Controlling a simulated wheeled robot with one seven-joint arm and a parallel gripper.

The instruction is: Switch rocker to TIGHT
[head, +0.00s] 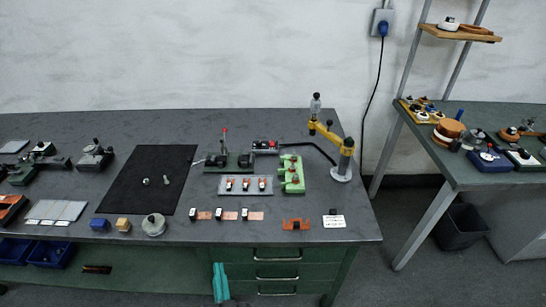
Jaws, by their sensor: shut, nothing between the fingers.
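I cannot tell for sure which part is the rocker, and no TIGHT marking can be read at this size. A small dark block (333,212) sits at the top of a white card (334,222) with tiny unreadable print, near the bench's front right corner. A grey strip (259,192) carries a row of 3 small orange, white and black parts. My gripper is not in view.
A yellow-armed stand (341,174) rises at the bench's right end. A green fixture (292,174) and a red-topped lever (224,142) stand nearby. A black mat (140,170) lies left. Teal material (220,282) hangs at the drawers.

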